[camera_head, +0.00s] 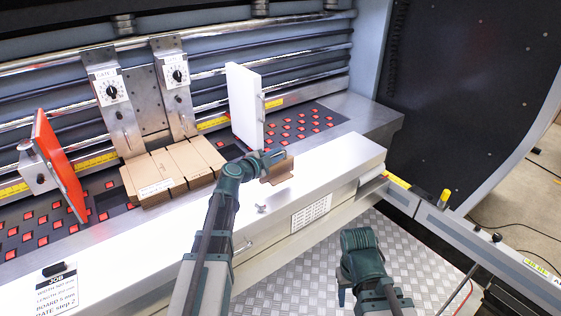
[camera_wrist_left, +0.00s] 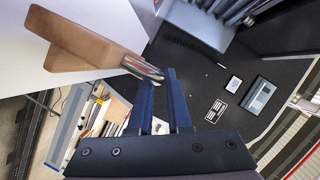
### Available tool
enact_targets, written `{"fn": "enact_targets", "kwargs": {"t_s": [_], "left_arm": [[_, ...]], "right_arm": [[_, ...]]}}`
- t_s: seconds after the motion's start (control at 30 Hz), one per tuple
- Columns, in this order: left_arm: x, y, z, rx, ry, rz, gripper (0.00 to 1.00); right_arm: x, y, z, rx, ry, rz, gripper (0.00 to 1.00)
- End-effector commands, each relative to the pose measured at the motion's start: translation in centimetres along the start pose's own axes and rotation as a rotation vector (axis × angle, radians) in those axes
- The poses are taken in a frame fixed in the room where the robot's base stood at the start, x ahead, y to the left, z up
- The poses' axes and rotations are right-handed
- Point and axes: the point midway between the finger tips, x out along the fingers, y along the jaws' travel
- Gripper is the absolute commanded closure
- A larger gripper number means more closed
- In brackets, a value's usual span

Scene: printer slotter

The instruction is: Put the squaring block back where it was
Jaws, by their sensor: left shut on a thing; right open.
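The squaring block is a brown, L-shaped piece (camera_head: 282,172) at the right part of the white front ledge. In the left wrist view, the block (camera_wrist_left: 78,42) sticks out to the left, with a metal grip at its end. My left gripper (camera_head: 268,160) is shut on this grip; its fingertips also show in the wrist view (camera_wrist_left: 158,76). The block is at the ledge surface, but I cannot tell whether it touches. My right gripper (camera_head: 344,290) is open and low over the metal floor plate, with its fingers mostly hidden.
A stack of cardboard sheets (camera_head: 172,170) lies on the feed table below two gate units (camera_head: 110,98). A red guide (camera_head: 60,165) stands left and a white guide (camera_head: 243,105) stands behind my left gripper. The white ledge (camera_head: 350,158) is clear right of the block.

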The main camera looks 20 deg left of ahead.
Motion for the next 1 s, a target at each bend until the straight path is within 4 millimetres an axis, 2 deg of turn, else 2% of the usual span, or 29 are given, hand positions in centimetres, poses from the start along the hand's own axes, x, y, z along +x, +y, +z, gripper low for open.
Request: {"fn": "enact_targets", "kwargs": {"t_s": [0.03,0.1,0.37,0.53,0.6,0.77,1.0], "left_arm": [[1.0,-0.2,0.2,0.000,0.000,0.000,1.00],[1.6,-0.4,0.3,0.000,0.000,-0.001,1.00],[2.1,-0.5,0.2,0.000,0.000,-0.001,1.00],[3.6,-0.8,0.4,0.000,0.001,0.000,1.00],[3.6,0.5,1.1,0.000,0.000,-0.001,1.00],[4.0,2.2,2.1,0.000,0.000,-0.001,1.00],[4.0,2.2,2.1,0.000,0.000,-0.001,1.00]], "right_arm": [[0.1,0.0,0.0,0.000,0.000,0.000,0.50],[0.2,0.0,0.0,0.000,0.000,0.000,0.50],[0.2,0.0,0.0,0.000,0.000,0.000,0.50],[0.4,0.0,0.0,0.000,0.000,0.000,0.50],[1.7,-0.2,-0.1,0.000,0.000,0.000,0.50],[3.8,-0.4,-0.2,0.000,0.000,0.000,0.50],[3.8,-0.4,-0.2,0.000,0.000,0.000,0.50]]}}
